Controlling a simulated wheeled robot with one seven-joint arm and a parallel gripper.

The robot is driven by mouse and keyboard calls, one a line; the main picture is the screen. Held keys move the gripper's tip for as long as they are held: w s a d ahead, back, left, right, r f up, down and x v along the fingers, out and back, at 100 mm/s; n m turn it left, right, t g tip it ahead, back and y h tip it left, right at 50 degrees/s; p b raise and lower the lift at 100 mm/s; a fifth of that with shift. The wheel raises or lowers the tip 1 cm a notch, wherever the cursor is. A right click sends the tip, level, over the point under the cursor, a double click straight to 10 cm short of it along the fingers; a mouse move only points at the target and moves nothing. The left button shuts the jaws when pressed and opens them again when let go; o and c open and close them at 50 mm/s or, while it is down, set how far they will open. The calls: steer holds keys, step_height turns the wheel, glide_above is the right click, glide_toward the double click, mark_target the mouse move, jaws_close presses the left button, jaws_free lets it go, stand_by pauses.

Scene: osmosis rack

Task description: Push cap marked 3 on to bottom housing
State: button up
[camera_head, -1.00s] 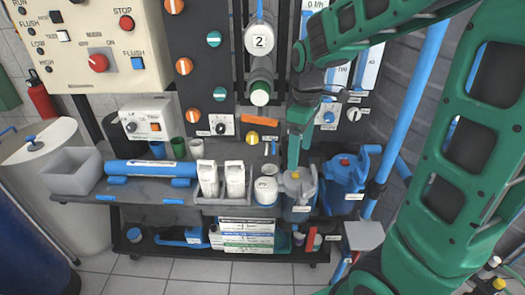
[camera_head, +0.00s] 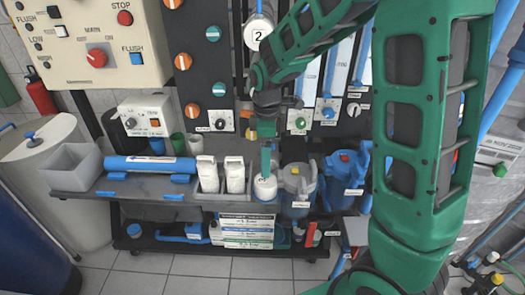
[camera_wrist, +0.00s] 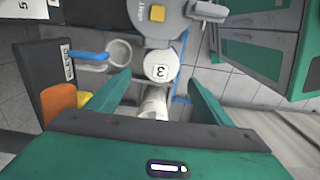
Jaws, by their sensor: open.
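The white round cap marked 3 (camera_wrist: 160,67) shows face-on in the wrist view, just beyond my fingertips. In the head view, a white round piece (camera_head: 265,190) stands on the grey shelf directly below my gripper (camera_head: 266,172). My gripper also shows in the wrist view (camera_wrist: 157,80); its green fingers are spread apart, with the cap ahead between them and not gripped. The white housing marked 2 (camera_head: 258,32) is on the dark panel. The lower housing beneath it is hidden behind my arm.
A grey pitcher (camera_head: 298,182) and a blue pitcher (camera_head: 345,178) stand right of my gripper. White cartons (camera_head: 235,175) stand close on the left, beside a blue cylinder (camera_head: 150,168). The panel with knobs and flow tubes rises behind.

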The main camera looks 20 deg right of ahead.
mark_target(266, 180)
steer(key=shift+f, duration=4.75)
steer(key=shift+c, duration=0.2)
steer(key=c, duration=0.9)
steer(key=shift+r, duration=4.1)
steer(key=shift+s+r, duration=0.1)
steer(key=shift+r, duration=0.35)
steer(key=shift+s, duration=0.15)
